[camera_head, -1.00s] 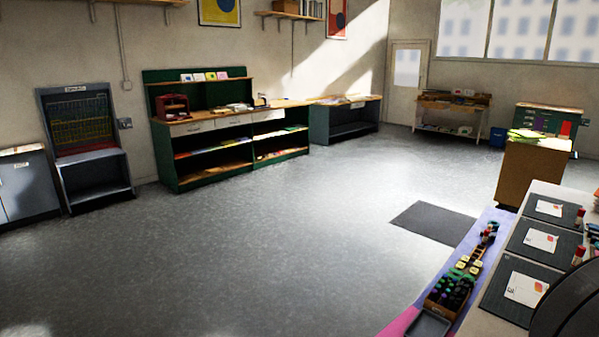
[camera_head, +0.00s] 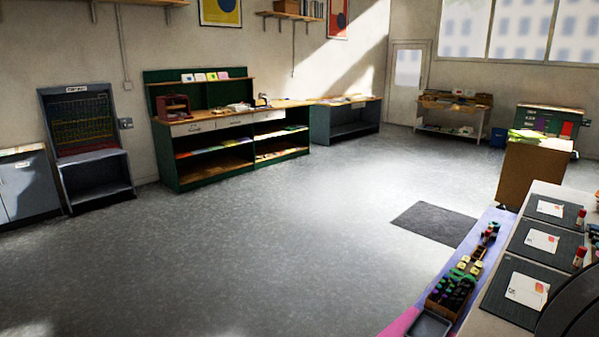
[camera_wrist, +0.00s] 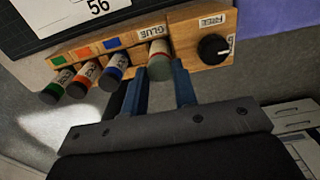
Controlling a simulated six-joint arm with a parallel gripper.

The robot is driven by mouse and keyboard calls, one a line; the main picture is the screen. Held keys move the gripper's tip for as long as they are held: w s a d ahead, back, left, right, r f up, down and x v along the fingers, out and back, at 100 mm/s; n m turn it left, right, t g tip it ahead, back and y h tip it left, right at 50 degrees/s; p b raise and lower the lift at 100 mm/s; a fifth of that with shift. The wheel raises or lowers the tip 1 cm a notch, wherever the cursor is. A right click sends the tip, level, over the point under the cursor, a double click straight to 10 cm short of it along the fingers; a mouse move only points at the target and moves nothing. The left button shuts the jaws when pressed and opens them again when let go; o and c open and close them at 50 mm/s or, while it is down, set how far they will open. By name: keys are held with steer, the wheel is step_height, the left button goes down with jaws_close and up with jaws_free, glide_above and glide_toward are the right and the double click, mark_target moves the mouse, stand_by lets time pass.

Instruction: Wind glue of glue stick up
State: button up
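In the wrist view a glue stick (camera_wrist: 159,55) sits in a slot of a wooden rack (camera_wrist: 196,44), under a label reading GLUE. It has a pale body and a dull green end facing me. The two blue fingers of my gripper (camera_wrist: 160,78) stand one on each side of that green end. Whether they touch it or leave a small gap, I cannot tell. My gripper does not show clearly in the head view.
Beside the glue stick, the rack holds markers with blue (camera_wrist: 112,74), red (camera_wrist: 84,80) and green (camera_wrist: 57,86) bands. A black knob (camera_wrist: 213,47) is at its right. A dark mat (camera_wrist: 40,15) lies beyond. The head view shows white cards on mats (camera_head: 525,290) and open floor.

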steer(key=shift+m, duration=2.4)
steer(key=o, duration=0.6)
steer(key=shift+c, duration=0.2)
steer(key=shift+r, duration=3.05)
steer(key=shift+f, duration=0.1)
